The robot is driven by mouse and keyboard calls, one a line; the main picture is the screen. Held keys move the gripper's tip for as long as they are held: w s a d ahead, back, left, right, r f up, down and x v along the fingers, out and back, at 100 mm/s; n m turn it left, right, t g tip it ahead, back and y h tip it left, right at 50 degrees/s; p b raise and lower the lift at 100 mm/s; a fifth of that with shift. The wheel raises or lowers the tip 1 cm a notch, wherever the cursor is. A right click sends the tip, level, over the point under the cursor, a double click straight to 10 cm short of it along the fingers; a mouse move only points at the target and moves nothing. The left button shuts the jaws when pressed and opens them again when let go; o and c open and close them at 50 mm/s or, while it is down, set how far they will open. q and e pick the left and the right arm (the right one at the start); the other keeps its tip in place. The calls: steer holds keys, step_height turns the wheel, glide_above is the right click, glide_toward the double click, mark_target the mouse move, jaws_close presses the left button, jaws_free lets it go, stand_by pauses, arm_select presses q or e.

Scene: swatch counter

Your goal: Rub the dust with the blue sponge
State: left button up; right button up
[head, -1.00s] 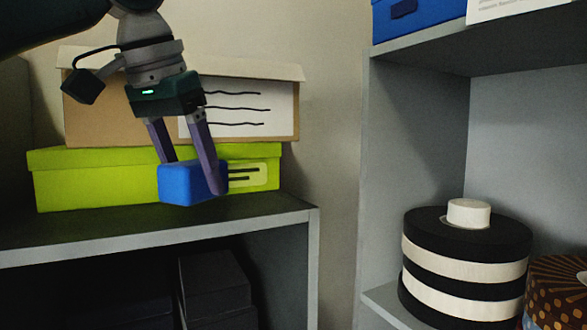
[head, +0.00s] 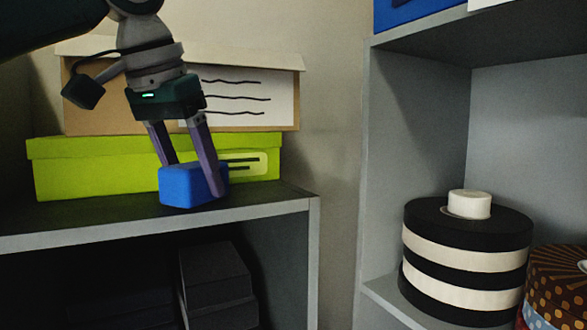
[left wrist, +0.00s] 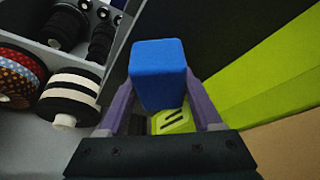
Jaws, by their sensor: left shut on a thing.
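The blue sponge (head: 186,186) is a block held between the purple fingers of my left gripper (head: 190,178). In the head view it is at the front of the grey shelf top (head: 262,206), before the lime green box. I cannot tell whether it touches the shelf. In the left wrist view the sponge (left wrist: 158,72) fills the gap between the fingers of my left gripper (left wrist: 160,108). I cannot make out any dust in either view. My right gripper is not in view.
A lime green box (head: 90,170) stands behind the sponge, with a brown box (head: 90,105) on top. At right, a grey shelf unit (head: 410,120) holds a black and white striped roll (head: 465,250), a brown patterned roll (head: 552,285) and a blue box (head: 410,12). Dark boxes (head: 215,280) lie below the shelf top.

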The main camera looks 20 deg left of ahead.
mark_target(225, 198)
arm_select(q)
steer(key=shift+w+d+p, duration=0.25)
steer(key=shift+w+p, duration=0.05)
steer(key=shift+w+d, duration=1)
steer(key=shift+w, duration=0.2)
steer(key=shift+f, duration=0.15)
steer(key=shift+s+a, duration=1.35)
steer(key=shift+s, duration=0.2)
steer(key=shift+r, duration=3.1)
